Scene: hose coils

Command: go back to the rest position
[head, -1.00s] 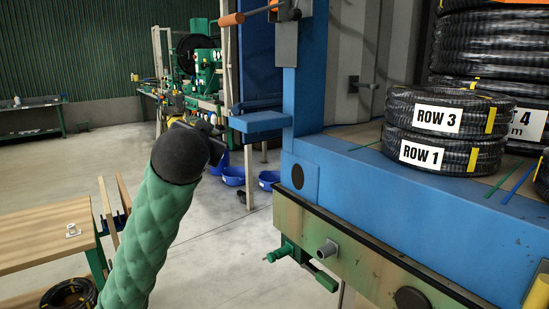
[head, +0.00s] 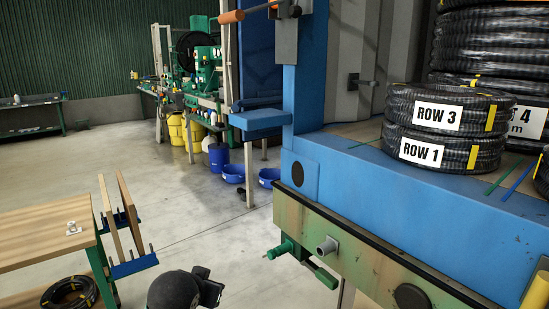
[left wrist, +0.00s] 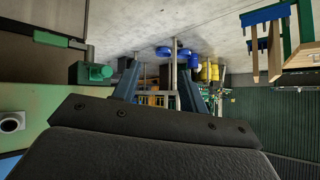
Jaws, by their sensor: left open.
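My left gripper (head: 208,288) is low at the bottom edge of the head view, over the floor and apart from the coils. In the left wrist view its two fingers (left wrist: 158,88) stand apart with nothing between them. My right gripper is in neither view. A black hose coil labelled ROW 3 (head: 438,116) lies on a coil labelled ROW 1 (head: 422,152), both on the blue platform (head: 370,195).
A taller coil stack (head: 490,50) stands behind. Blue basins (head: 233,174) and yellow barrels (head: 177,130) stand further back.

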